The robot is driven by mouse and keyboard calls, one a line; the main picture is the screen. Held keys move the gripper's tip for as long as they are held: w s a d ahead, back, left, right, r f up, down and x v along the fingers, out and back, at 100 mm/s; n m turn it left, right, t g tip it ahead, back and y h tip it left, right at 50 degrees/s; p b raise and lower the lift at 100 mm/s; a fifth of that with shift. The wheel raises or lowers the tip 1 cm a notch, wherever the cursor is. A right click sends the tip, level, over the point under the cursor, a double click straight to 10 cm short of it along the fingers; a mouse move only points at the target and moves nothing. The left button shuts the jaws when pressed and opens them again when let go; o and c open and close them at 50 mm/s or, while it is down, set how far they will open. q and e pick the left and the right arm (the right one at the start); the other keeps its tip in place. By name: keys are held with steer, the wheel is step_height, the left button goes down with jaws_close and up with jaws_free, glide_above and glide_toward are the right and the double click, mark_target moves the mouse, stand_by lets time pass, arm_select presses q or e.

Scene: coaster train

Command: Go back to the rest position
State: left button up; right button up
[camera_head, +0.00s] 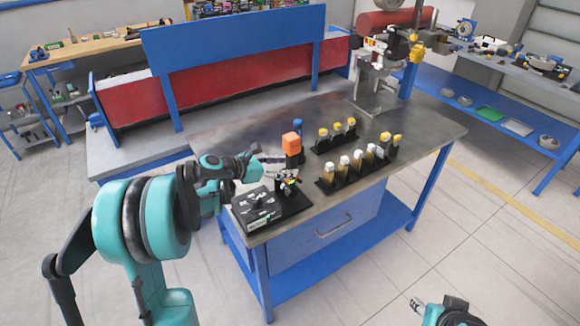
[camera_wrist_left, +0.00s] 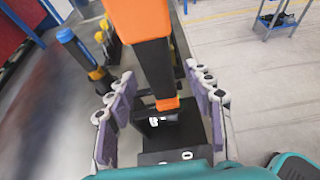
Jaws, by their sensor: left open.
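My left gripper (camera_head: 282,170) is at the near left of the metal worktable (camera_head: 240,128), open, with its arm coming in from the left. An upright tool with an orange top (camera_head: 291,144) stands close to its fingers. In the left wrist view the orange and black tool (camera_wrist_left: 143,55) lies between the two spread fingers of the left gripper (camera_wrist_left: 160,108), with a gap on each side. My right gripper (camera_head: 435,308) shows only in part at the bottom right edge, away from the table; its jaws are unclear.
A black box (camera_head: 257,209) lies on the table's near left corner, by the left gripper. Yellow-topped holders (camera_head: 357,162) stand in rows to the right. A drill-like machine (camera_head: 380,70) stands at the far end. The floor (camera_head: 480,240) on the right is clear.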

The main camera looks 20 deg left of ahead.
arm_select(q)
steer(key=v, duration=0.9)
steer(key=s+d+f+m+g+y, duration=0.2)
steer(key=s+d+m+g+y, duration=0.2)
steer(key=s+d+m, duration=0.85)
steer(key=s+d+f+m+y, duration=0.1)
steer(key=s+f+m+y, duration=0.2)
steer(key=s+m, duration=0.8)
steer(key=m+y, duration=0.1)
steer(key=m, duration=0.4)
steer(key=shift+d, duration=0.4)
